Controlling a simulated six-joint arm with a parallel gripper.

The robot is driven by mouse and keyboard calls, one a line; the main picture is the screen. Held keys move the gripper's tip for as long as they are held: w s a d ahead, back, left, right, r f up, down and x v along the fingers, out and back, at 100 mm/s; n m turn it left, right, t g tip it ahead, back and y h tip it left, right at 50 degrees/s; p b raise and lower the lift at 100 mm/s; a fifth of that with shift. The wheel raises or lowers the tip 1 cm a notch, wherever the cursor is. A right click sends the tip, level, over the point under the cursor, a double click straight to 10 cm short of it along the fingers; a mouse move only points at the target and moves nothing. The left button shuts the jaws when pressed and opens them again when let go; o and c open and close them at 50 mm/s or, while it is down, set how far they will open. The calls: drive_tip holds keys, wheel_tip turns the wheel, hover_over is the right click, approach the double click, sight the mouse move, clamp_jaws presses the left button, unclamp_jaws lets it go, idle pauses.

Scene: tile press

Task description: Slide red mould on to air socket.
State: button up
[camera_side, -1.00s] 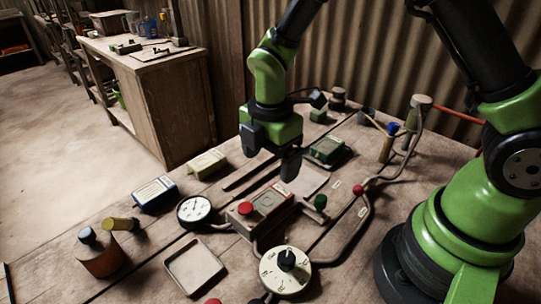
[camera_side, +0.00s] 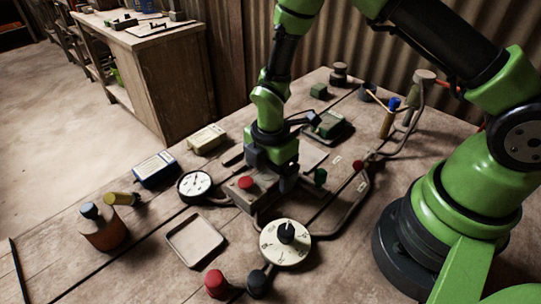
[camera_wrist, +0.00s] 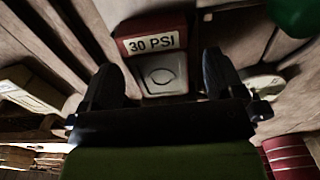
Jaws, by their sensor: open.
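The red mould (camera_wrist: 155,48), with a "30 PSI" label and a pale top marked with a ring, lies between my fingers in the wrist view. In the side view a red-sided block (camera_side: 243,197) with a red knob (camera_side: 246,183) on it sits beside my gripper, which partly covers it. My gripper (camera_side: 287,184) is low at the block, pointing down. In the wrist view my gripper (camera_wrist: 160,68) is open, one finger on each side of the mould. I cannot tell whether the fingers touch it. I cannot pick out the air socket for certain.
A white dial (camera_side: 285,243) with a black knob stands just in front. A pressure gauge (camera_side: 195,186) is to the left. An empty tray (camera_side: 195,240) lies front left. Pipes with a green knob (camera_side: 321,176) and a red knob (camera_side: 358,165) run close on the right.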

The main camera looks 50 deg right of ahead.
sight(270, 173)
drive_tip(key=shift+f, duration=0.2)
drive_tip(key=c, duration=1.1)
drive_tip(key=o, duration=1.1)
wheel_tip(270, 173, up, 10)
